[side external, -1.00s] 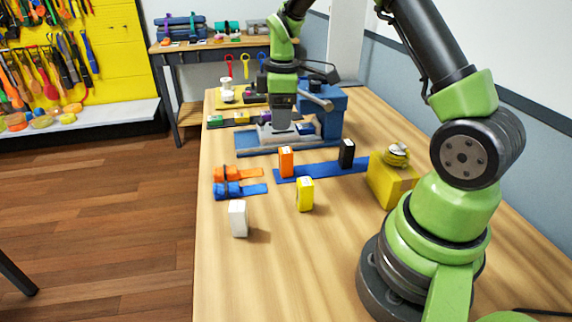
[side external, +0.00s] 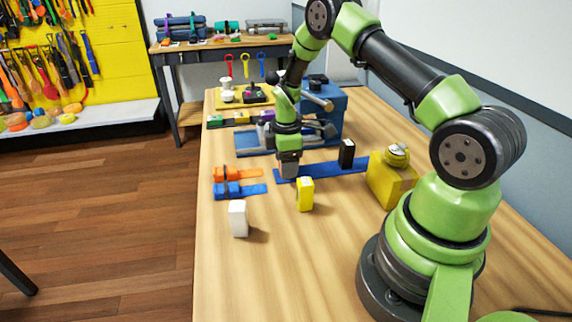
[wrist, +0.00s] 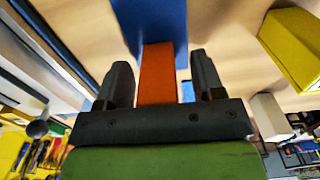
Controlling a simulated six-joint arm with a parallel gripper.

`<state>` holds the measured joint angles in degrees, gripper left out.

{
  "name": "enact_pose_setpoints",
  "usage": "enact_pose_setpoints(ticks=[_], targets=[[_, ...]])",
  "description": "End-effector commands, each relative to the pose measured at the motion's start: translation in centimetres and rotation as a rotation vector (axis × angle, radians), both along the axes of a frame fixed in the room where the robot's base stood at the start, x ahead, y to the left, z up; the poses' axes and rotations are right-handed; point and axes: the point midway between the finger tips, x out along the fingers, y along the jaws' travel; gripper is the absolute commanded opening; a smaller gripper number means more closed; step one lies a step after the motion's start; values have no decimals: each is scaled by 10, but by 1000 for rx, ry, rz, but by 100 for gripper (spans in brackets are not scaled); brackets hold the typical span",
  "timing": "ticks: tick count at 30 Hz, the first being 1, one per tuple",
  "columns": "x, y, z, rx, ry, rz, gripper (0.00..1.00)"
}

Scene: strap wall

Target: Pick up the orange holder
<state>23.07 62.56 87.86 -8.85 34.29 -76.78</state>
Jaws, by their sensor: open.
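The orange holder (wrist: 157,78) is an upright block, seen in the wrist view between the two fingers of my gripper (wrist: 160,85). The fingers are open, one on each side of it, with a visible gap on both sides. In the side view my gripper (side external: 289,168) is low over the near end of the blue strap (side external: 335,168), and it hides the orange holder there. How deep the holder sits between the fingers cannot be told.
A yellow holder (side external: 305,195) stands close in front, and a white holder (side external: 238,218) stands nearer the camera. A black holder (side external: 347,154) is on the blue strap to the right. Rolled orange (side external: 245,172) and blue (side external: 250,189) straps lie left. A yellow box (side external: 390,182) stands right.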

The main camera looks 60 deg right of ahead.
Motion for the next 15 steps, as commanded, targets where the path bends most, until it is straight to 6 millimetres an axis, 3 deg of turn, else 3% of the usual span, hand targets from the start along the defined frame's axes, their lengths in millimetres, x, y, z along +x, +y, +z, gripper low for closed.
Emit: enact_pose_setpoints(ticks=[8,15], targets=[[0,0,-3,0,-1,0,59],[0,0,-3,0,-1,0,5]])
